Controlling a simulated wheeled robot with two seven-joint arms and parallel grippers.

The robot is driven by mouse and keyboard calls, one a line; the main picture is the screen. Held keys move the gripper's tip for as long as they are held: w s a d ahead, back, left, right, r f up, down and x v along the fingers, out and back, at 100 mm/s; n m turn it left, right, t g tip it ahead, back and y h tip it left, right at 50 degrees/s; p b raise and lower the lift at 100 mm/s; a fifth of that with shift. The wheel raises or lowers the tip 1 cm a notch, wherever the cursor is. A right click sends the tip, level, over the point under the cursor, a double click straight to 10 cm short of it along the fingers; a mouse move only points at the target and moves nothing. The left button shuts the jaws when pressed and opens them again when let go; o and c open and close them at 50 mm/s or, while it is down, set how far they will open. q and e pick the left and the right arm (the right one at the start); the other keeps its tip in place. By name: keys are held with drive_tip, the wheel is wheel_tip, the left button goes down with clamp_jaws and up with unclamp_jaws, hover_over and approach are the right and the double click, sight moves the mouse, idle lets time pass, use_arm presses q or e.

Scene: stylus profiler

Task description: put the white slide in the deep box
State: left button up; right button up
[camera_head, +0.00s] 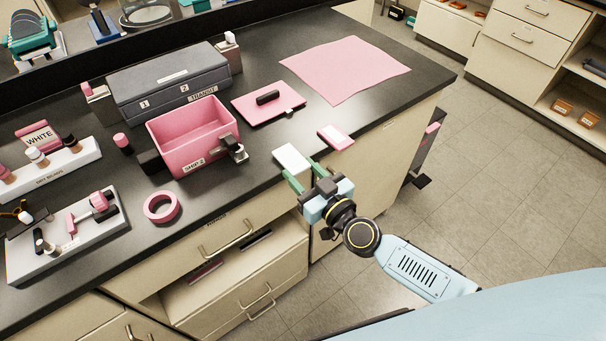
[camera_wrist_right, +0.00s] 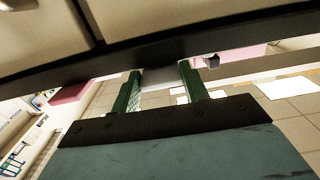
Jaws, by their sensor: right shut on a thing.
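The white slide (camera_head: 290,157) is a small flat plate at the front edge of the dark counter. My right gripper (camera_head: 305,175) is shut on it, with its green fingers on the slide's near end. In the right wrist view the slide (camera_wrist_right: 160,77) shows as a pale plate between the fingertips of the right gripper (camera_wrist_right: 162,88). I cannot tell whether the slide touches the counter. An open pink box (camera_head: 180,153) with deep walls and a label on its front stands to the left of the slide. My left gripper is not in view.
A dark metal clip-like part (camera_head: 232,148) sits at the pink box's right corner. A grey two-part case (camera_head: 168,82) stands behind the box. A pink slide (camera_head: 335,137) lies right of the white one. A pink tape roll (camera_head: 161,207) lies in front. A pink mat (camera_head: 345,69) lies behind.

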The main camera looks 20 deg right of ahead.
drive_tip(key=shift+f, duration=0.3)
drive_tip(key=o, duration=1.4)
drive_tip(key=shift+b, duration=0.35)
drive_tip(key=v, duration=1.3)
drive_tip(key=shift+s+r, duration=0.2)
drive_tip(key=shift+d, duration=0.1)
